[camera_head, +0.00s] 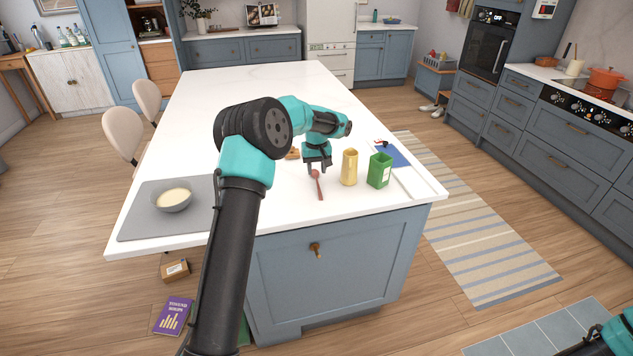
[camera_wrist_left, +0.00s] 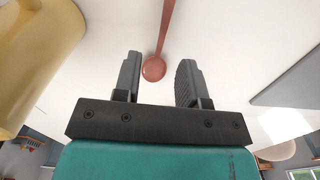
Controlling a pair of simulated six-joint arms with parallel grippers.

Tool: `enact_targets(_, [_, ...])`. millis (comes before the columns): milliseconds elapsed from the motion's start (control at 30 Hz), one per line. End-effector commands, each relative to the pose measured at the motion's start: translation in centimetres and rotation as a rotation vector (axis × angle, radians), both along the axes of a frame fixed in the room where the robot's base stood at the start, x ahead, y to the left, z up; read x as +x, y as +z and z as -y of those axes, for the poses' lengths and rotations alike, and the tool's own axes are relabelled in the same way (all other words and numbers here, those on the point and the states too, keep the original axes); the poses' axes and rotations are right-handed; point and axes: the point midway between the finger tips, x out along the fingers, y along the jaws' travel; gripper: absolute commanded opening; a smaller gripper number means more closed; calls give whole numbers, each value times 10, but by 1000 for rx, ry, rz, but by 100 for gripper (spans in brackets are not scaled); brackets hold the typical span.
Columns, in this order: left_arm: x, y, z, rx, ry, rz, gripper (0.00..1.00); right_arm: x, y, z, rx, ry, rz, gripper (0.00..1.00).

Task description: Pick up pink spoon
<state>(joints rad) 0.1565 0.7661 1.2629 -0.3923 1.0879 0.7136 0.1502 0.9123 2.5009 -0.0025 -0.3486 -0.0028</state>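The pink spoon (camera_head: 318,185) lies on the white island top, near its front edge. Its bowl points toward my left gripper (camera_head: 318,168), which hangs just above and behind it. In the left wrist view the spoon (camera_wrist_left: 154,68) has its bowl between the two fingers of the open left gripper (camera_wrist_left: 158,82), with its handle running away past the fingertips. The fingers are apart and hold nothing. Whether they reach down to the counter is hard to tell. A bit of my right arm shows at the lower right of the head view, but its gripper is out of frame.
A yellow jug (camera_head: 349,168) and a green carton (camera_head: 379,171) stand just right of the spoon. A blue item (camera_head: 397,155) lies beyond the carton. A grey mat (camera_head: 136,222) with a bowl (camera_head: 174,198) is at left. The counter around the spoon's handle is clear.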

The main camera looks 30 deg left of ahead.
Motion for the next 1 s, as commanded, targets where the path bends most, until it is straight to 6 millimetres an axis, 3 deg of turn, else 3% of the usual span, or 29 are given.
enact_targets(133, [0,-23,0,0,0,-4,38,0,0,0,0,0,0,40])
enact_targets(300, [0,-37,0,0,0,-1,38,0,0,0,0,0,0,40])
enact_targets(767, [0,-39,0,0,0,-1,38,0,0,0,0,0,0,40])
enact_targets(1000, [0,-38,0,0,0,-1,18,0,0,0,0,0,0,40])
